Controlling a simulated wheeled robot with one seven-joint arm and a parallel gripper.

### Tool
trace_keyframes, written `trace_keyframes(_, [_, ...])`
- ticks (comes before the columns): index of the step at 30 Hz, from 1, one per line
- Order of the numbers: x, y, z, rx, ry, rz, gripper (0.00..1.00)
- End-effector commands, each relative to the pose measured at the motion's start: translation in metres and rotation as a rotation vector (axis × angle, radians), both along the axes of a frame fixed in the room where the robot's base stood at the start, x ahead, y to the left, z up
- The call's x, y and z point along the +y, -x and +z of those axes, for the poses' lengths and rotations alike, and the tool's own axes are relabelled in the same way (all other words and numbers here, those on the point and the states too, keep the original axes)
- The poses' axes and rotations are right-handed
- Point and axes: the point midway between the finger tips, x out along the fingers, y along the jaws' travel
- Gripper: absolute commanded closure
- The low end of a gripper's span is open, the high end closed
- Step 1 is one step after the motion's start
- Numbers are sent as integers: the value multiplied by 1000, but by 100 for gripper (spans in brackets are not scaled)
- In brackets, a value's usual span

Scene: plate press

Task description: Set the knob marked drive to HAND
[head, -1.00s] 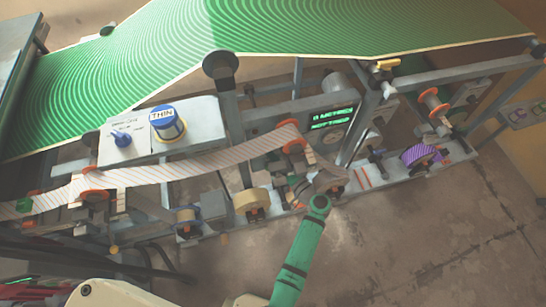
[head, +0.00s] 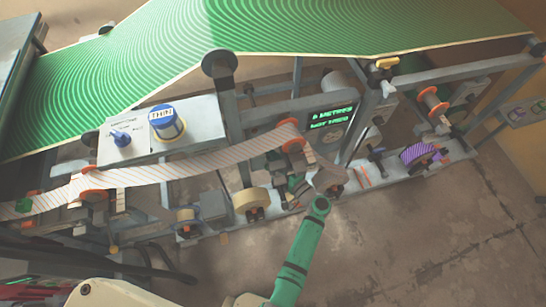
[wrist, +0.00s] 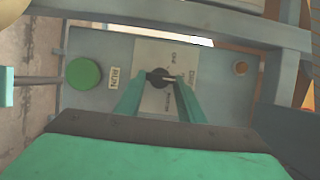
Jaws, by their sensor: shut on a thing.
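In the wrist view, a small dark rotary knob (wrist: 155,78) sits on a pale label plate (wrist: 157,103) with sideways lettering too small to read surely. Its light pointer line points to the right of the picture. My gripper (wrist: 158,80) reaches to the plate with a green finger on each side of the knob and is shut on it. In the head view, my gripper (head: 326,178) is low at the machine's front, right of centre. The knob is hidden there.
A green button (wrist: 83,74) marked RUN is left of the knob, and a round orange-brown part (wrist: 240,68) is to its right. In the head view, a striped web (head: 200,160), a purple roll (head: 418,154) and a lit display (head: 331,115) are near my arm.

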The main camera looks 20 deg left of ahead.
Motion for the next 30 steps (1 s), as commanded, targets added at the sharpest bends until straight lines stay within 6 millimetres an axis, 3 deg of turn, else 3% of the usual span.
trace_keyframes(2, [-1, -1, 0, -1, 1, -4, 87])
trace_keyframes(3, [-1, -1, 0, -1, 1, -4, 55])
trace_keyframes(5, [-1, -1, 0, -1, 1, -4, 46])
trace_keyframes(17, [-7, 4, 0, 0, 1, -4, 46])
trace_keyframes(30, [-69, 45, 0, 1, 1, -4, 46])
